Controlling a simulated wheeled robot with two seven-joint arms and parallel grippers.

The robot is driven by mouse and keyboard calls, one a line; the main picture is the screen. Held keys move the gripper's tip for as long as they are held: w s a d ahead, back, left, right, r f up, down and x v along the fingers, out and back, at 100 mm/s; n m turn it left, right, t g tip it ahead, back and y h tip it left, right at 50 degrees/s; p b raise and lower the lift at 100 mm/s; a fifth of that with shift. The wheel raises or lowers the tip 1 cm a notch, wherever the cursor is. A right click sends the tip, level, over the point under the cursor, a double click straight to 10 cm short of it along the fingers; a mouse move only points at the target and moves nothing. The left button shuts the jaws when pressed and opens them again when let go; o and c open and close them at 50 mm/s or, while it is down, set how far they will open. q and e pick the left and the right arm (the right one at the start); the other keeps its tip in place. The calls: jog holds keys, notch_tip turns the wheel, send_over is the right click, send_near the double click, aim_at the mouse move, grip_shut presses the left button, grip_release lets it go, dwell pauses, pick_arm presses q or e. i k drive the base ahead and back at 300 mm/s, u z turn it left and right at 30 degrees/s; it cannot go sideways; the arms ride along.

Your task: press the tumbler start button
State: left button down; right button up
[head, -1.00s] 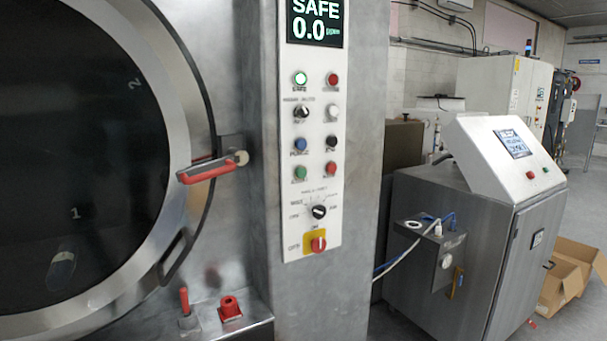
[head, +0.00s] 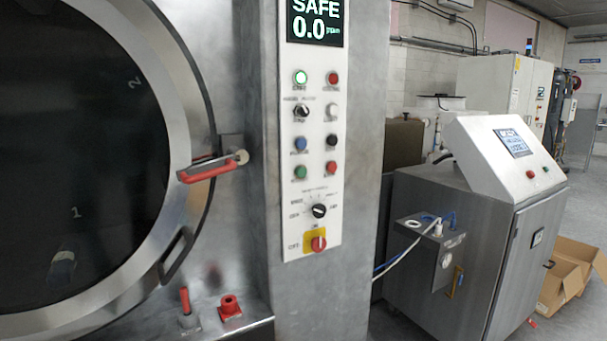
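The white control panel (head: 290,215) is upright on the steel column in the head view. A green button (head: 300,173) sits at its left, with a red button (head: 331,168) beside it. Above them are a blue button (head: 300,144) and a black button (head: 331,140). A lit green lamp (head: 300,77) and a red one (head: 332,78) are at the top. The small labels are too blurred to read surely, so I cannot tell which button is the tumbler start. Neither of my grippers is in view.
The round door (head: 85,160) with its red handle (head: 208,172) is at left, handle sticking out. A black rotary knob (head: 319,211) and red switch (head: 318,243) are low on the panel. A steel cabinet (head: 460,250) and cardboard box (head: 568,280) stand right.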

aim_at(301, 172)
jog(key=z, duration=0.55)
jog(key=k, duration=1.3)
jog(key=z, duration=1.3)
jog(key=i, duration=1.4)
jog(key=u, duration=0.7)
jog(key=i, duration=1.05)
jog(key=u, duration=1.15)
